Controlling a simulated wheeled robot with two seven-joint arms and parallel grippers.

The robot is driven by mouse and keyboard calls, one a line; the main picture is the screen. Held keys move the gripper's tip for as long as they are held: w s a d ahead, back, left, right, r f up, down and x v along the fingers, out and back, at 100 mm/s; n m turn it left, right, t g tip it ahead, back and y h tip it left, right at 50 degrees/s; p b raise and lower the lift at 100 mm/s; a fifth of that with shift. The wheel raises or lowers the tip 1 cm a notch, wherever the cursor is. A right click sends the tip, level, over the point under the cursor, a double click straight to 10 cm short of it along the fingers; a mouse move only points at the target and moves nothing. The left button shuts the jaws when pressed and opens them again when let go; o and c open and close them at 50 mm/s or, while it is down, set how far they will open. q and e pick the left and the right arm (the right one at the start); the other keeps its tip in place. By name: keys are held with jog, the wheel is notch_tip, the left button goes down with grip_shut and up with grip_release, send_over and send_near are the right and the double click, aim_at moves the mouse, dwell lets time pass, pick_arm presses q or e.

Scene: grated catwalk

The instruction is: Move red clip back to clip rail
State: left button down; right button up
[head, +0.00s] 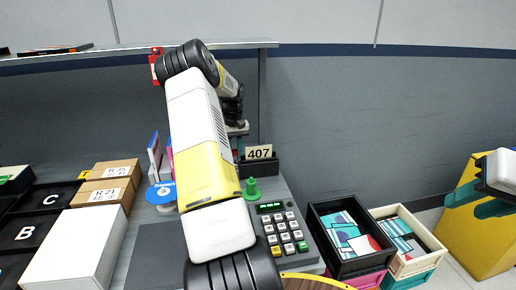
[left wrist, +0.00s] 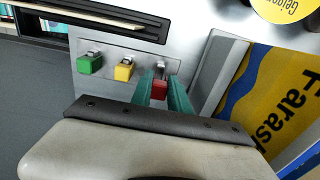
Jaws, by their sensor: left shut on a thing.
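The red clip (left wrist: 159,88) sits between the two teal fingers of my left gripper (left wrist: 160,84), which is shut on it. The clip rail (left wrist: 108,50) is a grey plate carrying a green clip (left wrist: 90,65) and a yellow clip (left wrist: 124,72) side by side. The red clip is in line with them, to their right, at a metal tab; I cannot tell whether it is seated. In the head view my left arm hides most of the rail area. My right gripper (head: 478,200) is at the right edge, its teal fingers apart and empty.
A keypad terminal (head: 282,228), a 407 sign (head: 259,152) and a green stamp-like piece (head: 252,190) stand right of my left arm. Cartons (head: 104,192) and a white box (head: 78,248) are left. Crates (head: 350,265) stand at right. A yellow-blue printed item (left wrist: 265,90) is beside the rail.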

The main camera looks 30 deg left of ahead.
pick_arm(q)
jog(key=shift+f, duration=0.15)
jog(key=shift+f, duration=1.5)
jog(key=c, duration=0.8)
grip_release()
jog(key=shift+o, duration=0.2)
jog(key=shift+r, duration=0.1)
jog(key=shift+r, duration=3.95)
